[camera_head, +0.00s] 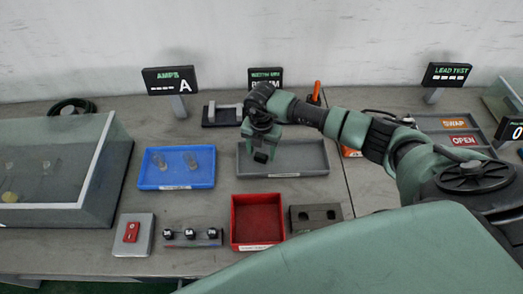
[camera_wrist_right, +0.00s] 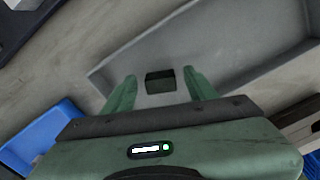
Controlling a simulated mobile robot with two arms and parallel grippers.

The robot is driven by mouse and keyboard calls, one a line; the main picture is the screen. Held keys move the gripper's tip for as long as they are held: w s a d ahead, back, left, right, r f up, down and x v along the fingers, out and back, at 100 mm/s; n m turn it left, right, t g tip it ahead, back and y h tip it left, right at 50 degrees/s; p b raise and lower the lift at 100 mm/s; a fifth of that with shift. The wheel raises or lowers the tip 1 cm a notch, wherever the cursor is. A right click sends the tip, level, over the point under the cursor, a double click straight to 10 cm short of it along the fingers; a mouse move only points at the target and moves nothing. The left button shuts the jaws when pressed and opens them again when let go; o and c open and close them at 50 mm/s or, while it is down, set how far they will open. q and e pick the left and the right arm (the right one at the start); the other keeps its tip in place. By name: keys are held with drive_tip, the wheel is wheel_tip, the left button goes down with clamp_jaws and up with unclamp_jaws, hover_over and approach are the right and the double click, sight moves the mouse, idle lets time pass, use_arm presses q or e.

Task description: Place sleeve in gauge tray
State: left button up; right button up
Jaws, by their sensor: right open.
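My right gripper (camera_head: 262,152) is over the left part of a long grey tray (camera_head: 312,160). In the right wrist view its two green fingers (camera_wrist_right: 160,76) stand apart. A small dark block (camera_wrist_right: 160,82), possibly the sleeve, shows between them with a gap on each side; I cannot tell whether it rests on the floor of the grey tray (camera_wrist_right: 235,50). No label names the gauge tray legibly. My left gripper is not in view.
A red tray (camera_head: 257,238) and a dark block with two holes (camera_head: 315,217) stand in front. A red-switch box (camera_head: 133,232) and a row of black knobs (camera_head: 191,236) are at front left. A clear-covered case (camera_head: 95,190) fills the left. Display signs (camera_head: 168,80) stand behind.

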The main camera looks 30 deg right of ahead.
sight(261, 154)
wheel_tip(261, 154, up, 12)
drive_tip(key=b, duration=0.3)
idle(0.3)
